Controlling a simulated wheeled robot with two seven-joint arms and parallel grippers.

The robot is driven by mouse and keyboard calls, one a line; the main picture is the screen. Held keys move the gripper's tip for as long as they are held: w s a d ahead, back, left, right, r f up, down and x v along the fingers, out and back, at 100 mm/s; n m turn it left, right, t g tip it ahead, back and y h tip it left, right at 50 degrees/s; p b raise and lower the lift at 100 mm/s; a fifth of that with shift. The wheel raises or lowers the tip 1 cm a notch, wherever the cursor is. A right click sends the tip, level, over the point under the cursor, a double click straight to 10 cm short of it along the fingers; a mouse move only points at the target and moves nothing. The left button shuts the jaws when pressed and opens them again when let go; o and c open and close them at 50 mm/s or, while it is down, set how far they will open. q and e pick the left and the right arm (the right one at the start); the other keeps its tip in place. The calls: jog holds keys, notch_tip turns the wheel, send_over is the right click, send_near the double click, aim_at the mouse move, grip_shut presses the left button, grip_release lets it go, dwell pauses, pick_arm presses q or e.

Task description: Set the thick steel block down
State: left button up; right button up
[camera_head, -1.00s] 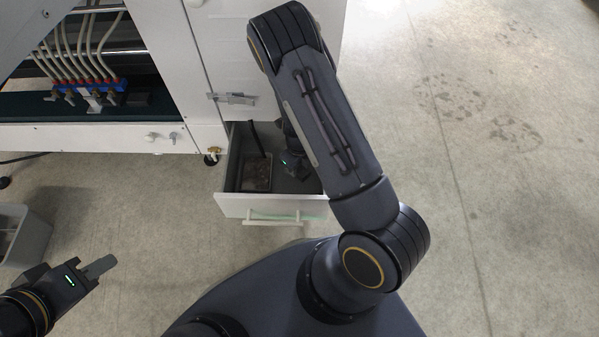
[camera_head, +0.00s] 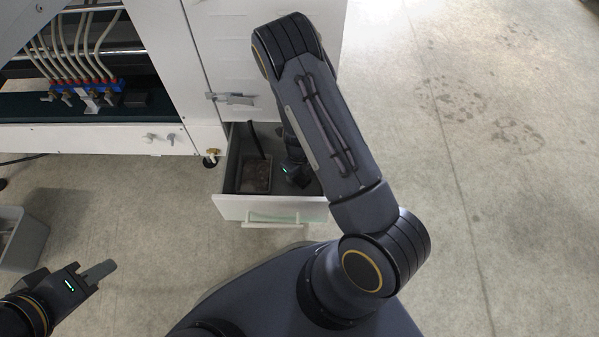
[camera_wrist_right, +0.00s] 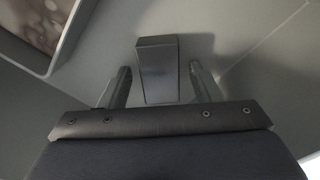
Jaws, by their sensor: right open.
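The thick steel block (camera_wrist_right: 158,68) is a dark grey block in the right wrist view. It appears to rest on the floor of the open drawer (camera_head: 229,185). My right gripper (camera_wrist_right: 160,85) is open around it, with one finger on each side and a gap showing on both sides. In the head view my right gripper (camera_head: 295,172) is inside the drawer, and my arm hides the block there. My left gripper (camera_head: 100,272) is at the lower left, away from the drawer; whether its jaws are apart is unclear.
A tray (camera_head: 256,176) with brownish contents lies in the drawer's left part, beside a dark upright bar (camera_head: 255,138). The drawer walls stand close around my right gripper. A grey bin (camera_head: 25,240) is at the far left. A machine with hoses (camera_head: 90,60) stands behind.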

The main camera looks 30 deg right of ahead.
notch_tip(320, 180, up, 11)
jog(key=p, duration=0.6)
notch_tip(320, 180, up, 11)
jog(key=n+t+y, duration=0.1)
jog(key=n+y, duration=0.2)
jog(key=n, duration=0.3)
send_over(300, 175)
jog(key=a, duration=0.4)
jog(key=s+a+r+n+t+y, duration=0.1)
jog(key=s+r+n, duration=0.1)
jog(key=r+n, duration=0.35)
jog(key=s+a+r+n+t+y, duration=0.1)
jog(key=s+r+n+y, duration=0.1)
jog(key=s+r+n, duration=0.3)
jog(key=s+r+n+t+h, duration=0.2)
jog(key=s+r+n, duration=0.8)
jog(key=n, duration=0.5)
jog(key=shift+s+d+t, duration=0.3)
jog(key=shift+d+t, duration=0.1)
jog(key=shift+d, duration=0.05)
jog(key=shift+r, duration=0.15)
